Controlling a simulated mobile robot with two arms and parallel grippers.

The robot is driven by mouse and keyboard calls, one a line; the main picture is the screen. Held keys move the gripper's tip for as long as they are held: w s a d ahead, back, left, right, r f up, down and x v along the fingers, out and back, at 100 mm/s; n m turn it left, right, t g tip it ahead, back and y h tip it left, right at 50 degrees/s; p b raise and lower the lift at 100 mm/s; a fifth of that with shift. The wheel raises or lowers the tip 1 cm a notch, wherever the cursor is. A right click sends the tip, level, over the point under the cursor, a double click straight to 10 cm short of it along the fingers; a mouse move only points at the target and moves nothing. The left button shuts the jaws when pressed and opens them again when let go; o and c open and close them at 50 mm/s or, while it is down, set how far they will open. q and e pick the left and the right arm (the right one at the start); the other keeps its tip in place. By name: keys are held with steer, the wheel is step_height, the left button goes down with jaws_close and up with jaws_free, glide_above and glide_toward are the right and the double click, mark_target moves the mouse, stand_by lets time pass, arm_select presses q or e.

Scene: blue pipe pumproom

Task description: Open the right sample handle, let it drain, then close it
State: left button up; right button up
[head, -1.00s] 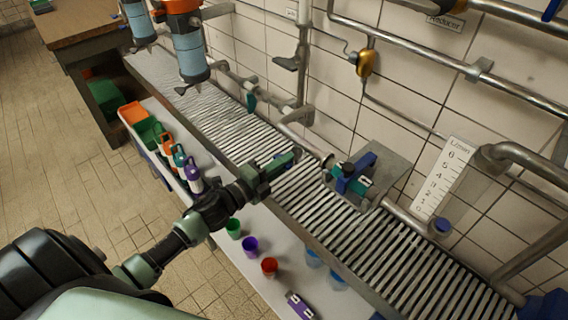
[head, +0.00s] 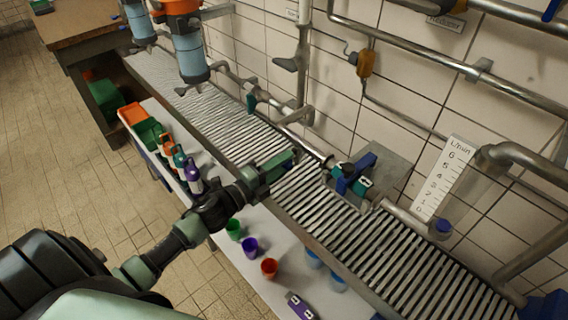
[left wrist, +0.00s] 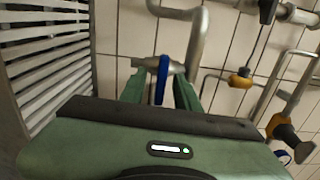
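A blue handle (left wrist: 162,80) hangs upright below a metal pipe in the left wrist view. I take it for the right sample handle. The two green fingers of my left gripper (left wrist: 160,92) stand apart on either side of it, with a gap visible at each side. In the head view my left gripper (head: 284,162) is over the slatted grating near the wall pipe, and it mostly hides this handle. I cannot tell whether the fingers touch it. My right gripper is not in view.
A larger blue valve handle (head: 355,173) sits on the pipe to the right. A teal handle (head: 251,103) is farther left. Green (head: 233,229), purple (head: 250,247) and red (head: 269,268) cups stand on the white shelf (head: 225,262). The grating (head: 385,250) is clear at right.

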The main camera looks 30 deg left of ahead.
arm_select(q)
steer(key=b+v, duration=0.1)
steer(key=v, duration=0.6)
steer(key=shift+s, duration=0.35)
steer(key=shift+a+f, duration=0.15)
steer(key=s+a+f+n+g+y, duration=0.2)
steer(key=f+n, duration=0.2)
steer(key=f, duration=0.6)
steer(key=s+a+f+n+g+y, duration=0.1)
steer(key=a+f+n+y, duration=0.25)
steer(key=f, duration=0.65)
steer(key=s+d+f+n+g, duration=0.1)
steer(key=s+f+n+g, duration=0.2)
steer(key=f, duration=0.4)
steer(key=s+f+n+g, duration=0.1)
steer(key=s+f+n, duration=0.1)
steer(key=s+f, duration=0.45)
steer(key=s+d+f+n+g, duration=0.3)
steer(key=s+f, duration=0.6)
steer(key=s, duration=0.5)
steer(key=s+d+f+n+g, duration=0.4)
steer(key=s+d+f+g, duration=0.2)
steer(key=s, duration=0.8)
step_height(320, 180, down, 4)
steer(key=shift+d+f, duration=0.15)
steer(key=shift+d, duration=1)
steer(key=shift+w, duration=0.15)
